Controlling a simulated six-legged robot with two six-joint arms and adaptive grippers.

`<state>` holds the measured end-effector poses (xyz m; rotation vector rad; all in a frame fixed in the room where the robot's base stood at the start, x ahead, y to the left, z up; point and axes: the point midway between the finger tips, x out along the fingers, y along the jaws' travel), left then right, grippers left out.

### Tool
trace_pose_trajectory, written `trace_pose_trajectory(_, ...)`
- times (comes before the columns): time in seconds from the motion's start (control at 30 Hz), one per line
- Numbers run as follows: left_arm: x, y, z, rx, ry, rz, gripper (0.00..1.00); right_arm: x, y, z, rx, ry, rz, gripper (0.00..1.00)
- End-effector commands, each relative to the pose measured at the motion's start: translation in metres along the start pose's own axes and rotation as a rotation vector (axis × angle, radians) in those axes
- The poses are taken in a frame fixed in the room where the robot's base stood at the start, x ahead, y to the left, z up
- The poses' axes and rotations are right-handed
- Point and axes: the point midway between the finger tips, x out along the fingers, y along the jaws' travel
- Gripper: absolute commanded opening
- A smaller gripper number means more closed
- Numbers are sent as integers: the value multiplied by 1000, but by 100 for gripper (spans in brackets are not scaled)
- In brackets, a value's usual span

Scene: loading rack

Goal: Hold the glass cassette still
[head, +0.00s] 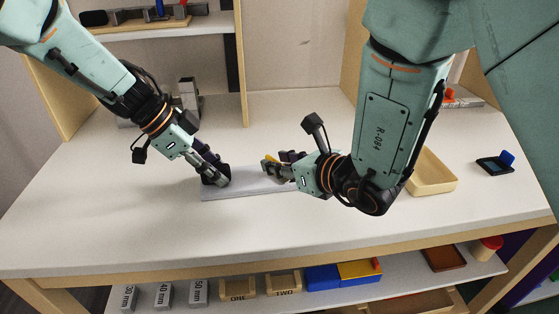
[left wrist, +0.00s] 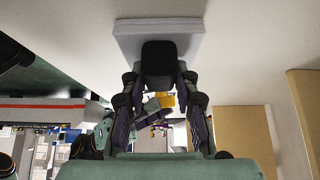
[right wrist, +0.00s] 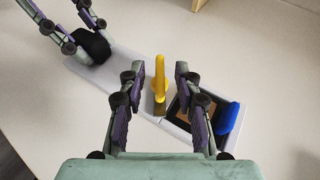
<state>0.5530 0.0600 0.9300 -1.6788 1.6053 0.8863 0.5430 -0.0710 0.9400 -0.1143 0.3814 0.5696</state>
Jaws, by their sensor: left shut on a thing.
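The glass cassette appears to be the long pale grey tray (head: 248,190) lying flat on the table, with a black block (right wrist: 92,46) at its left end. My left gripper (head: 217,178) is shut on that block; the left wrist view shows the block (left wrist: 160,58) between its fingers. My right gripper (right wrist: 160,72) is open around an upright yellow tab (right wrist: 159,84), with a gap visible on each side. Right of the tab, a black frame with a brown inner area (right wrist: 178,107) and a blue tab (right wrist: 228,120) sits at the tray's right end.
A cream tray (head: 433,172) is behind my right arm. A black piece with a blue tab (head: 495,164) lies at the far right. Grey blocks (head: 189,95) stand at the back left. A lower shelf holds bins and blocks. The front tabletop is clear.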

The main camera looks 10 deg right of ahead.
Motion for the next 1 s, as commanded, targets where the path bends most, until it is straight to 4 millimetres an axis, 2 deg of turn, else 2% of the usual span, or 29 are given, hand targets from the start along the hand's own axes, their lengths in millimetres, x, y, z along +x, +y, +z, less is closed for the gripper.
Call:
trace_pose_trajectory(0.3,0,0,1,-1,-1,-1,0,-51,-1,1,7,-3,-2,33)
trace_pose_trajectory(0.43,0,0,1,0,-1,-1,0,-63,-1,0,4,-2,-1,33)
trace_pose_trajectory(0.6,0,0,1,0,-2,-1,0,-71,0,0,2,-2,0,33)
trace_pose_trajectory(0.83,0,0,1,0,-2,-1,0,-72,0,0,0,-1,1,33)
trace_pose_trajectory(1.0,0,0,1,1,-2,-2,0,-70,2,-9,10,15,5,46)
